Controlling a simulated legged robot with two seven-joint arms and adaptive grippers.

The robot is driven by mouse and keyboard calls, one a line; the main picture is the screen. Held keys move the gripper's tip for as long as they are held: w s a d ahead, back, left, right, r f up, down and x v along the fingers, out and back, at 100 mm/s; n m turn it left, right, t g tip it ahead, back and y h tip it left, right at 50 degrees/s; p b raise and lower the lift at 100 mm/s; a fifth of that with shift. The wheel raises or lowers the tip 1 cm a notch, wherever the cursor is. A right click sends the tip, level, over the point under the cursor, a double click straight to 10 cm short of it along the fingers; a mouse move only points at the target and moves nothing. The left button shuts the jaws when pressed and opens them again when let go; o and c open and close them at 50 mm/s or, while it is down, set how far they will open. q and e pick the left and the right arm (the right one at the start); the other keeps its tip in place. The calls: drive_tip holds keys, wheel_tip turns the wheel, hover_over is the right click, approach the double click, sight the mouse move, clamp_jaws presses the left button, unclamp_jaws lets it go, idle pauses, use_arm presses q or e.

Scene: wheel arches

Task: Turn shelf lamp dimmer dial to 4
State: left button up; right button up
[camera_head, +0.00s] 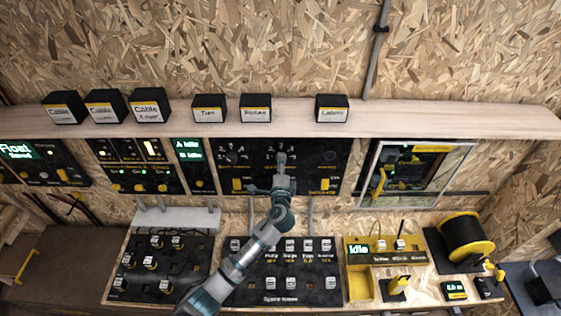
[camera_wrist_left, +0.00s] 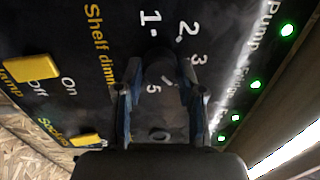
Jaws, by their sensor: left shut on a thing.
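The shelf lamp dimmer dial (camera_wrist_left: 160,66) is a dark round knob on a black panel (camera_wrist_left: 95,25), beside the lettering "Shelf dimm". Printed numbers 1, 2, 3 and 5 show around it; I cannot make out a clear 4 or where the dial points. My left gripper (camera_wrist_left: 161,95) is shut on the dial, with one finger on each side of it. In the head view my left gripper (camera_head: 282,160) is at the middle black panel (camera_head: 300,152) below the shelf and covers the dial.
Yellow switches (camera_wrist_left: 32,69) and lit green lamps (camera_wrist_left: 287,30) flank the dial in the wrist view. Several black labelled boxes (camera_head: 255,114) stand on the wooden shelf (camera_head: 440,115) above. Below are a knob panel (camera_head: 205,250), a button panel (camera_head: 310,265) and a yellow reel (camera_head: 465,238).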

use_arm(q)
drive_tip(key=shift+d+f+m, duration=0.1)
drive_tip(key=shift+f+m, duration=0.15)
drive_tip(key=shift+m, duration=0.05)
drive_tip(key=o, duration=1.1)
drive_tip(key=shift+o, duration=0.2)
drive_tip(key=shift+d, duration=0.1)
drive_tip(key=shift+r, duration=0.1)
drive_tip(key=s, duration=1.2)
drive_tip(key=shift+f, duration=0.25)
